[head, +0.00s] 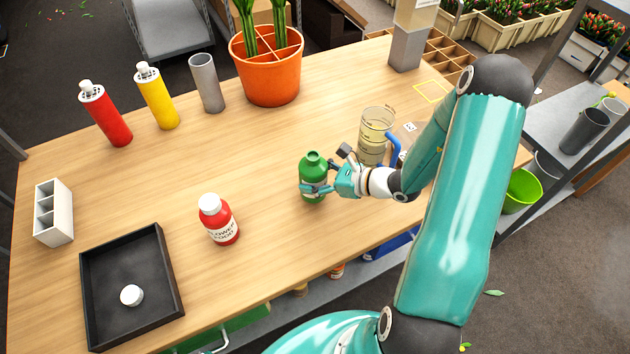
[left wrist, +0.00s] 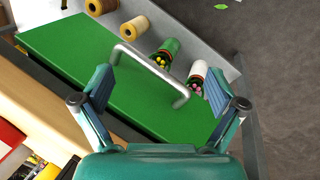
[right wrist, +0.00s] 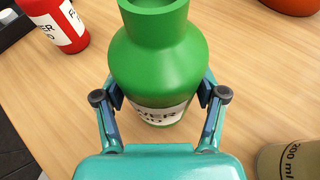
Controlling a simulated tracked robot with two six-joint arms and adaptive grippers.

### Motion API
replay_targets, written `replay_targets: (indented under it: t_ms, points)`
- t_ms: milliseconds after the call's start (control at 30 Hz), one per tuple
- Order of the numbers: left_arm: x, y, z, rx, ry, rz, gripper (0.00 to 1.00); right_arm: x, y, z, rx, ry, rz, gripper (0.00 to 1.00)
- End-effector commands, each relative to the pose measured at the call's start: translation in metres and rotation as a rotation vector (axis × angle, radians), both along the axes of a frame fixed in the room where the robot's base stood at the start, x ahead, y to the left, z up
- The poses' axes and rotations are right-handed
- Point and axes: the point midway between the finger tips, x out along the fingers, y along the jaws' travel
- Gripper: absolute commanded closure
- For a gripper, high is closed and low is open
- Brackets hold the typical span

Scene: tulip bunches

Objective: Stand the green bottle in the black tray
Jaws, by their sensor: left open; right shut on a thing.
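The green bottle (head: 312,178) stands upright on the wooden table, right of the red bottle.
A red flower-food bottle (head: 219,220) stands between the green bottle and the tray. A clear measuring jug (head: 374,138) is just right of my right gripper. A white divided holder (head: 54,213) stands behind the tray. Red and yellow bottles, a grey cylinder and an orange pot line the back.

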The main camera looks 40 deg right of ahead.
Motion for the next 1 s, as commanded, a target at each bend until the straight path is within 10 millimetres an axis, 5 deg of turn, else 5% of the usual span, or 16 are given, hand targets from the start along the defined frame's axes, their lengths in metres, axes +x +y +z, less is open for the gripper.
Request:
replay_targets:
  t_ms: [200, 567, 600, 700, 1000]
  points:
    - [0.0, 0.0, 0.001, 0.0, 0.0, 0.0, 0.04, 0.0, 0.0, -0.023, 0.001, 0.001, -0.002, 0.71]
    - [0.0, 0.0, -0.004, 0.0, 0.0, 0.0, 0.04, 0.0, 0.0, -0.028, 0.0, 0.0, 0.0, 0.71]
    - [0.0, 0.0, -0.002, 0.0, 0.0, 0.0, 0.04, 0.0, 0.0, -0.026, 0.0, 0.0, 0.0, 0.23]
    - [0.0, 0.0, -0.001, 0.0, 0.0, 0.0, 0.04, 0.0, 0.0, -0.026, 0.001, 0.001, 0.0, 0.06]
    - [0.0, 0.0, -0.001, 0.0, 0.0, 0.0, 0.04, 0.0, 0.0, -0.025, 0.001, 0.0, 0.0, 0.04]
